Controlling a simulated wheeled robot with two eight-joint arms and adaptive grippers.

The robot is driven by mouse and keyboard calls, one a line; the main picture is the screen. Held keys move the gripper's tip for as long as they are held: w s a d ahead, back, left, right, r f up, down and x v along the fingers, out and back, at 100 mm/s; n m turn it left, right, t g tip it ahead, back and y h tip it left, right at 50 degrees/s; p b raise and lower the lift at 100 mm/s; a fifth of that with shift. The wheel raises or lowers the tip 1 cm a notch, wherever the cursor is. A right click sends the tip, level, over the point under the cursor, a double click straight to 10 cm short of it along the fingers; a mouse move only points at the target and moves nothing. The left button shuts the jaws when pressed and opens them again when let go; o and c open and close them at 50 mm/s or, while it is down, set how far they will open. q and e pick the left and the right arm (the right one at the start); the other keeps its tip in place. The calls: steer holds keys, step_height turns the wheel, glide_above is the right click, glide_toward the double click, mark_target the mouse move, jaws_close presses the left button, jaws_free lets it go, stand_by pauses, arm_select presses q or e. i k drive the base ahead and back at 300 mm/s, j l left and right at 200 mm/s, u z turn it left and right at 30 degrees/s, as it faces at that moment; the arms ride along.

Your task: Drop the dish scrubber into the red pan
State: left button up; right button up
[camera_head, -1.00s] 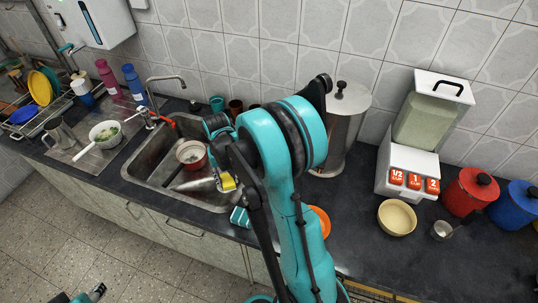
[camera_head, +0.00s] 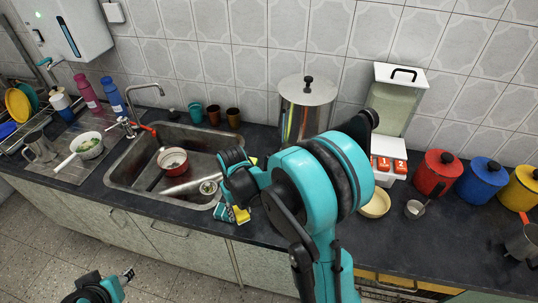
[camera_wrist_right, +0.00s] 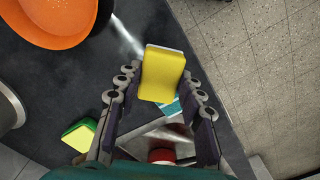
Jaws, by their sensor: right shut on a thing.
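The yellow dish scrubber (camera_wrist_right: 162,73) is a block held between the fingertips of my right gripper (camera_wrist_right: 160,88) in the right wrist view. In the head view my right gripper (camera_head: 238,204) is at the sink's front right corner, with the yellow scrubber (camera_head: 242,215) at its tips. The red pan (camera_head: 173,160) sits in the sink, left of my right gripper and apart from it.
Another yellow-green sponge (camera_wrist_right: 80,135) and an orange dish (camera_wrist_right: 58,22) are on the counter. The sink (camera_head: 135,152) has raised rims; a faucet (camera_head: 145,88) stands behind it. A steel pot (camera_head: 307,105) stands right.

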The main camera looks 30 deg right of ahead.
mark_target(165, 172)
steer(key=i+z, duration=0.25)
steer(key=z, duration=0.15)
steer(key=k, duration=0.45)
steer(key=i+j+z, duration=0.1)
steer(key=j, duration=0.35)
steer(key=i+j+z, duration=0.1)
steer(key=i+j, duration=0.15)
steer(key=j, duration=0.2)
steer(key=i+j+z, duration=0.1)
steer(key=j, duration=0.35)
steer(key=i+j+z, duration=0.15)
steer(key=j, duration=0.3)
steer(key=i+j+z, duration=0.1)
steer(key=j, duration=0.4)
steer(key=i+j+z, duration=0.1)
steer(key=j, duration=0.4)
steer(key=i+j, duration=0.2)
steer(key=i, duration=0.3)
